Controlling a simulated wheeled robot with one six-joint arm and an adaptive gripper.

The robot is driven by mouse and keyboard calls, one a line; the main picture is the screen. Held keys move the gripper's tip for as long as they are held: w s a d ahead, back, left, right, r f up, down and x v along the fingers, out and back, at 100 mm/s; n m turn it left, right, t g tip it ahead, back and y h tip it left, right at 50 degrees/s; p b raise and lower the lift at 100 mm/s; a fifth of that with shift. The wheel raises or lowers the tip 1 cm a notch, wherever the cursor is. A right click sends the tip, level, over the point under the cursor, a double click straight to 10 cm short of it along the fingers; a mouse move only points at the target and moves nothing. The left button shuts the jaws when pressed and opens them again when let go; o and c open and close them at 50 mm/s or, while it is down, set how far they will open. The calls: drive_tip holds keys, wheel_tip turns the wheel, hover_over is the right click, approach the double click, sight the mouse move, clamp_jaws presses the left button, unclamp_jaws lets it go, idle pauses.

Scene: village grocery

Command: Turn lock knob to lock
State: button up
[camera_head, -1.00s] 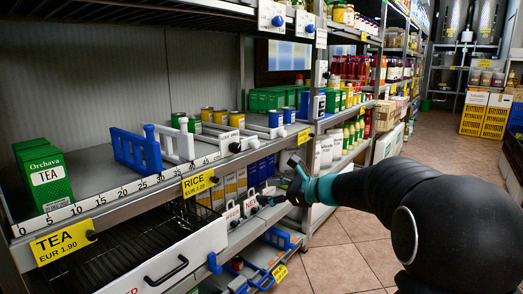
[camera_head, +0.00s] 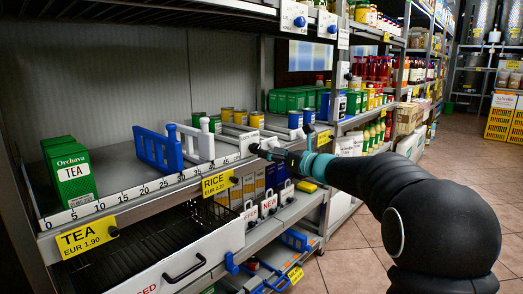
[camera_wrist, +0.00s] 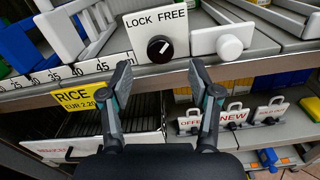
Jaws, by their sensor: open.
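The lock knob (camera_wrist: 159,48) is a round black dial on a white plate (camera_wrist: 146,25) marked LOCK and FREE, at the shelf's front edge. Its pale mark seems to point up and right, toward FREE. In the head view the plate (camera_head: 249,142) shows small, just beyond my gripper (camera_head: 268,149), and the knob is hard to make out. In the wrist view my gripper (camera_wrist: 160,75) is open and empty, one finger to each side below the knob. The fingertips look apart from the knob.
A white round knob (camera_wrist: 230,47) sits just right of the plate. Below are a yellow RICE tag (camera_wrist: 78,100), hanging OFFER and NEW signs (camera_wrist: 233,115) and a wire drawer (camera_head: 170,258). A blue divider (camera_head: 158,150) and tea boxes (camera_head: 72,172) stand on the shelf.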

sight(257, 149)
drive_tip(key=x, duration=0.5)
drive_tip(key=shift+s, duration=0.1)
drive_tip(key=shift+d, duration=0.1)
drive_tip(key=c, duration=1.2)
